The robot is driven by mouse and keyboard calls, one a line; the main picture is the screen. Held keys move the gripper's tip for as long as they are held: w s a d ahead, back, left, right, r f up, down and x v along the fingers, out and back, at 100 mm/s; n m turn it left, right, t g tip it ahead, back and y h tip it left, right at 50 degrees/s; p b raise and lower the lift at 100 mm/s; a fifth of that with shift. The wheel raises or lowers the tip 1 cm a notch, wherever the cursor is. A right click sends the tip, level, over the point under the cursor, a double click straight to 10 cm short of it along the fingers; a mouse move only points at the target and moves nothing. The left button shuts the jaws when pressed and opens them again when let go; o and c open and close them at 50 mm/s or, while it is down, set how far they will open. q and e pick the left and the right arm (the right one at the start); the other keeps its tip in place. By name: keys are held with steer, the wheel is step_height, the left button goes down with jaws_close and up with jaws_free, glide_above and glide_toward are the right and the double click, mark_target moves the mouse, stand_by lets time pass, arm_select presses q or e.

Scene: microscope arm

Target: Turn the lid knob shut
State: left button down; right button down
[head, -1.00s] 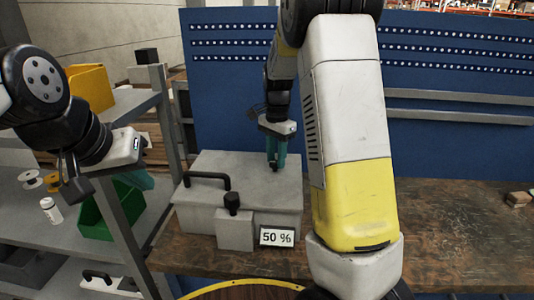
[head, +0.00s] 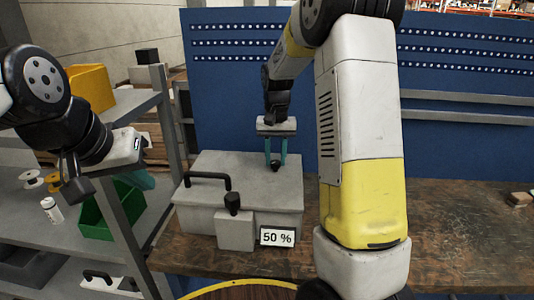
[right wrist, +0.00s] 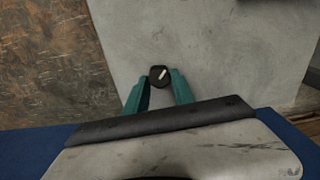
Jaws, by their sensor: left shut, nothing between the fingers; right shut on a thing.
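The grey box with its grey lid (head: 245,172) stands on the brown workbench. A small black lid knob (head: 275,166) sits on the lid towards its right side. In the right wrist view the knob (right wrist: 158,76) shows a white mark slanting to the upper right. My right gripper (head: 276,163) points down from above, its teal fingers on either side of the knob and shut on it. In the right wrist view the fingers (right wrist: 159,84) flank the knob. My left gripper (head: 145,180) is shut and empty at the left, by the shelf, away from the box.
A black handle (head: 207,180) is on the lid's left. A smaller grey block with a black knob (head: 232,204) and a "50 %" sign (head: 277,237) stand in front. The shelf (head: 50,232) at left holds a green bin (head: 110,210). The bench (head: 455,235) at right is mostly clear.

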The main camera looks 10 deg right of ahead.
mark_target(275, 162)
steer(key=n, duration=0.4)
steer(key=shift+a+n, duration=0.1)
steer(key=shift+n, duration=1.8)
steer(key=shift+s+n, duration=0.1)
steer(key=shift+n, duration=0.2)
steer(key=c, duration=1.1)
jaws_free()
steer(key=shift+o, duration=0.2)
steer(key=shift+r, duration=0.1)
step_height(275, 162, up, 8)
steer(key=shift+f, duration=0.25)
